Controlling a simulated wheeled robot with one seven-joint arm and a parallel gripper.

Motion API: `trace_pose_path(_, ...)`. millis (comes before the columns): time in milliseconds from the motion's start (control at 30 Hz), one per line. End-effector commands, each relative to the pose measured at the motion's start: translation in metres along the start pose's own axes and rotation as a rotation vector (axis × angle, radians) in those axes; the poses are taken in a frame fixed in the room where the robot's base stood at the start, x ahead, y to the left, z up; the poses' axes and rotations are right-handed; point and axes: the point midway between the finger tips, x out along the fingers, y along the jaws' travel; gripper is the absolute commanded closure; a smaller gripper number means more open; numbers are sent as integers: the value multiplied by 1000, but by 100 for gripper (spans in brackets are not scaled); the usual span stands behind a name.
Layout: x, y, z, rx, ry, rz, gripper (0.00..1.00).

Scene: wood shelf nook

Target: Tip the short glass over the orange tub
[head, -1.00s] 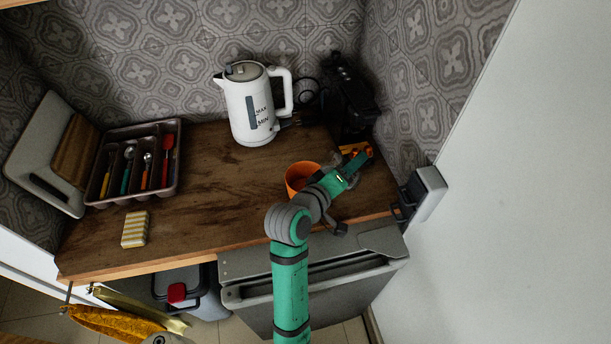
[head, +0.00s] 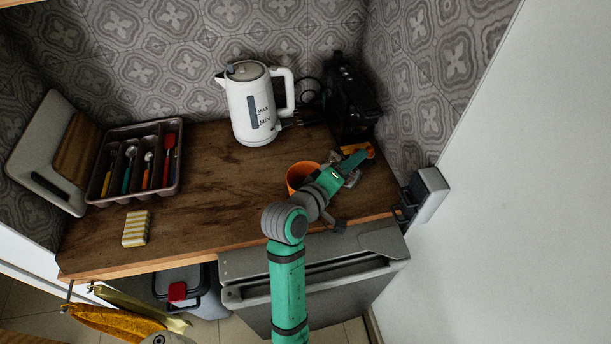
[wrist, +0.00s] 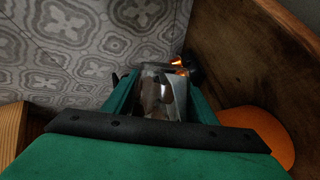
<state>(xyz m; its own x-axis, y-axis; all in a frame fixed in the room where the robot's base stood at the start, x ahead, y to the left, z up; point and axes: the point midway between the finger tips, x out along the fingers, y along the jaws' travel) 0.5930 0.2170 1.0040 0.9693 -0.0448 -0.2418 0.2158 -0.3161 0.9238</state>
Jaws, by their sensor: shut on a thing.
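The short glass (wrist: 160,95) is clear and sits between my gripper's fingers in the wrist view. My gripper (head: 350,170) is shut on it above the right part of the counter. In the head view the glass (head: 352,179) is mostly hidden by the gripper, and its exact tilt is hard to read. The orange tub (head: 296,176) stands upright on the counter just left of my gripper, partly covered by my arm. The tub (wrist: 262,132) also shows at the lower right of the wrist view, apart from the glass. I cannot tell what the glass contains.
A white kettle (head: 254,108) stands behind the tub. A black appliance (head: 352,98) is in the back right corner. A cutlery tray (head: 139,163) and a striped sponge (head: 136,229) lie on the left. The middle of the counter (head: 225,190) is clear.

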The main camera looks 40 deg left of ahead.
Motion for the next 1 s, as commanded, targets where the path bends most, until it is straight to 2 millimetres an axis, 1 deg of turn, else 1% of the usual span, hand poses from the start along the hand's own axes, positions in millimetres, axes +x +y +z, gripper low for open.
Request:
trace_pose_path(867,-6,2,-13,-91,0,34,78)
trace_pose_path(1000,-5,5,-11,-103,-12,43,78)
